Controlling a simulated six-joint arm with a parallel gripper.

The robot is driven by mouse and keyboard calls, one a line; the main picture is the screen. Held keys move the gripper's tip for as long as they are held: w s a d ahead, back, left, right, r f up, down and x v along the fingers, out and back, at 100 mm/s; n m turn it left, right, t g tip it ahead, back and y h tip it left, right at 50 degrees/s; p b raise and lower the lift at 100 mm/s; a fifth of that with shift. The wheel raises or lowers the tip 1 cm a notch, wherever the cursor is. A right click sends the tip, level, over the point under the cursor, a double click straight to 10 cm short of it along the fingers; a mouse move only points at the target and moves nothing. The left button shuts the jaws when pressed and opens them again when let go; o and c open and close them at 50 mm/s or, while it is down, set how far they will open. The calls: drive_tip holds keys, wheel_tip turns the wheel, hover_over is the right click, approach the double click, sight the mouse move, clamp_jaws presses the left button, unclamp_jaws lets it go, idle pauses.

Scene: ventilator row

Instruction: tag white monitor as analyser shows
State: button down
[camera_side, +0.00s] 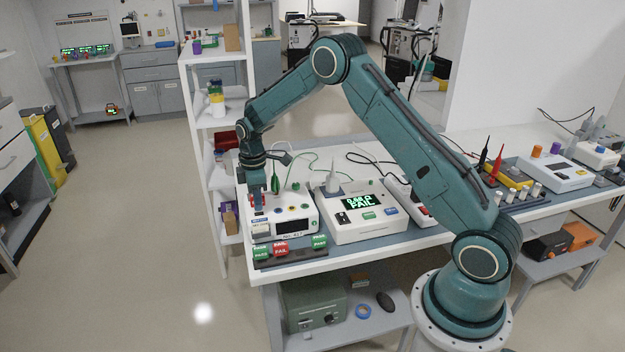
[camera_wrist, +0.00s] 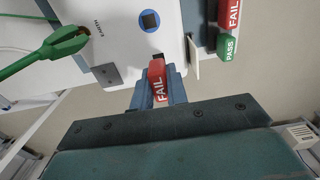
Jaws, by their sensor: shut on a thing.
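The analyser (camera_side: 361,212) is a white box whose dark screen reads FAIL in green, under a number I cannot read surely. The white monitor (camera_side: 293,212) stands left of it. My gripper (camera_side: 257,199) is shut on a red FAIL tag (camera_wrist: 157,76), at the monitor's left end. In the wrist view the tag sits between the blue fingers (camera_wrist: 160,90), and its far end overlaps the edge of the monitor (camera_wrist: 120,25). I cannot tell whether it touches. A tag rack (camera_side: 290,258) in front holds green PASS tags (camera_side: 320,241) and a red FAIL tag (camera_side: 281,247).
A green earth clip (camera_wrist: 62,43) with its cable is at the monitor. A white power strip (camera_side: 410,200) lies right of the analyser. A white shelf unit (camera_side: 215,150) stands close on the left. More instruments (camera_side: 555,173) stand at the right of the bench.

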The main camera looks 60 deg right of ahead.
drive_tip(key=shift+f, duration=0.9)
idle(0.3)
drive_tip(key=c, duration=1.3)
unclamp_jaws()
drive_tip(key=shift+r, duration=0.15)
wheel_tip(320, 180, up, 14)
drive_tip(key=shift+f, duration=0.25)
